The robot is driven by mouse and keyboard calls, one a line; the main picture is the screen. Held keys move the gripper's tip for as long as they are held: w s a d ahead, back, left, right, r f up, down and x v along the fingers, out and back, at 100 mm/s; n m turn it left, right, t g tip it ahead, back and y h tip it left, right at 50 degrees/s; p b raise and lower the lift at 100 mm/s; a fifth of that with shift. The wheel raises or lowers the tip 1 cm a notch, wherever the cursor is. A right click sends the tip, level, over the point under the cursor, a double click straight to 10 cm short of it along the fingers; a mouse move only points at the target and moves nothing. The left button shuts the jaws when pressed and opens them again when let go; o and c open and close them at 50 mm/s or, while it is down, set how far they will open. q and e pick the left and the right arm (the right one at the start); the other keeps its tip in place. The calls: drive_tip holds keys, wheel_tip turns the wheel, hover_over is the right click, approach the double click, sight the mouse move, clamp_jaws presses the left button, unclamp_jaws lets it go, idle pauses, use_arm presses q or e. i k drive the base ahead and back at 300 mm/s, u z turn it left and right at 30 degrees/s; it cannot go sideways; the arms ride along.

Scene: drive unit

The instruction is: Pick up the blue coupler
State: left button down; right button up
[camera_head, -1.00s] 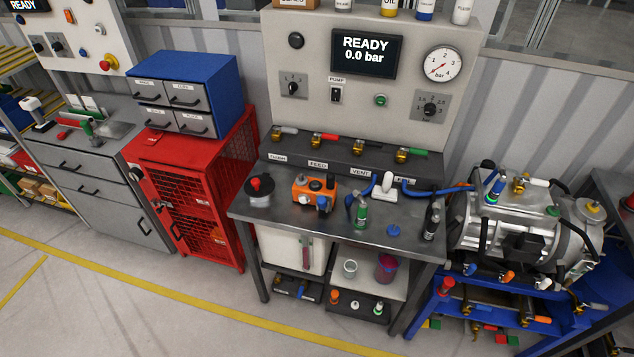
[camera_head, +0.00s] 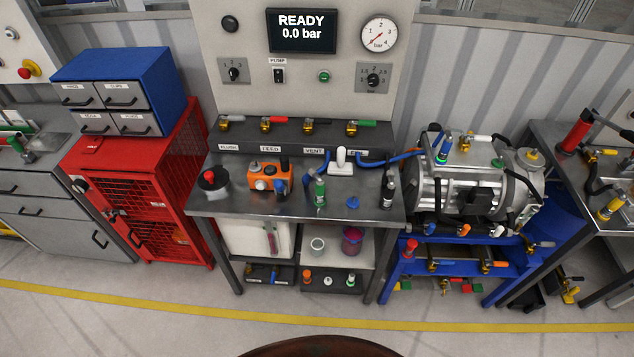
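Several blue parts show, and I cannot tell for sure which one is the blue coupler. A blue-and-green fitting (camera_head: 443,148) stands upright on top of the silver drive unit (camera_head: 425,188). A small blue knob-like part (camera_head: 353,202) lies on the metal bench. A blue piece (camera_head: 281,187) sits at the right side of the orange device (camera_head: 262,177). Neither of my grippers is in view.
The steel bench (camera_head: 230,206) stands in the middle, with a green bottle (camera_head: 319,192) and a dark bottle (camera_head: 388,192) on it. A red cage cabinet (camera_head: 140,205) is left, a blue cart (camera_head: 470,262) right. The floor in front is clear.

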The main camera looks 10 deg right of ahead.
sight(442, 156)
drive_tip(key=z, duration=0.9)
drive_tip(key=i, duration=1.55)
drive_tip(key=z, duration=0.35)
